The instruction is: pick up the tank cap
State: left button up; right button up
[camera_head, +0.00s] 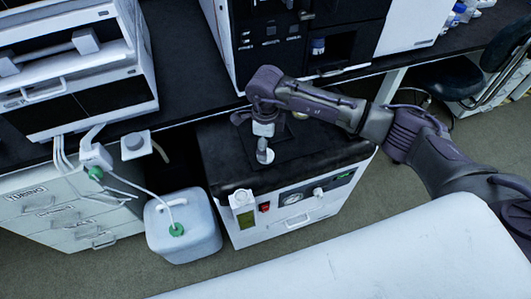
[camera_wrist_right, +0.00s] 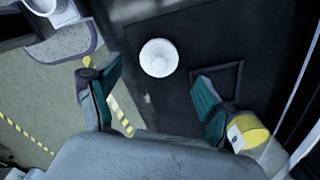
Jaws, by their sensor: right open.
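A round white cap (camera_wrist_right: 159,58) lies on a dark top surface in the right wrist view, just beyond and between my fingers. In the head view a small pale piece, apparently this cap (camera_head: 265,156), shows at the gripper's lower end on the black-topped cabinet (camera_head: 215,160). My right gripper (camera_wrist_right: 156,78) is open, its teal finger pads apart on either side of the cap, with nothing between them. It also shows small in the head view (camera_head: 264,148), over the cabinet top. A white tank (camera_head: 184,245) with a green cap (camera_head: 177,230) and a tube stands left of the cabinet. My left gripper is out of view.
White instruments (camera_head: 75,65) stand on the dark bench behind. A drawer unit (camera_head: 65,215) is at the left. A yellow cylindrical object (camera_wrist_right: 252,130) shows beside my right finger in the wrist view. A pale surface (camera_head: 380,255) fills the front right.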

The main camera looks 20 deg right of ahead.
notch_tip(320, 180, down, 4)
jog(key=shift+f, duration=0.15)
jog(key=c, duration=1.1)
